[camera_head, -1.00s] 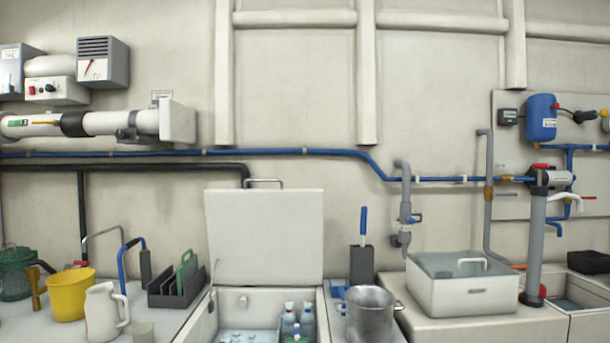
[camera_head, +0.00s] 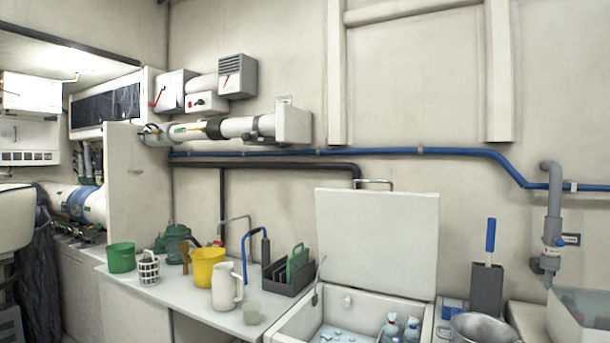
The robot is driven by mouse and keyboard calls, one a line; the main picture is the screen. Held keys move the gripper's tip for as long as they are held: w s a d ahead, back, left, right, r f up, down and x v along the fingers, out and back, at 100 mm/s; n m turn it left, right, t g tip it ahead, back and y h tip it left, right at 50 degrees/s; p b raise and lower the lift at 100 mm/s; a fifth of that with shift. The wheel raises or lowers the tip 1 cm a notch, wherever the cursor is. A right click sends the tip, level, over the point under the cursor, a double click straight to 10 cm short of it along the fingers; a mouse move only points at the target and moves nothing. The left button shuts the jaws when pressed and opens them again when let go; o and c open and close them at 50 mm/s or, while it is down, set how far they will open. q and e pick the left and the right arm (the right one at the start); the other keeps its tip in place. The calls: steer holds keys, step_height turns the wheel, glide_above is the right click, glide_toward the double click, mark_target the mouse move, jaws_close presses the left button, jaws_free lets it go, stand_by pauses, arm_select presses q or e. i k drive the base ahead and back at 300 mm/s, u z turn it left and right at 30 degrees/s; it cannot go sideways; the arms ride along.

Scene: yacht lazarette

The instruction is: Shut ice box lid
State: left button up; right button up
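The ice box lid (camera_head: 375,243) is a white panel standing upright and open at the back of the ice box, with a metal handle (camera_head: 374,183) on its top edge. The ice box (camera_head: 292,322) is a white bin below it, cut off by the bottom of the head view. Ice and several bottles (camera_head: 411,328) with pale caps show inside. A thin stay (camera_head: 318,281) stands at the lid's left side. Neither of my grippers is in view.
A blue pipe (camera_head: 455,151) crosses the wall.

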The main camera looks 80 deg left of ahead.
mark_target(380, 241)
steer(key=u, duration=2.55)
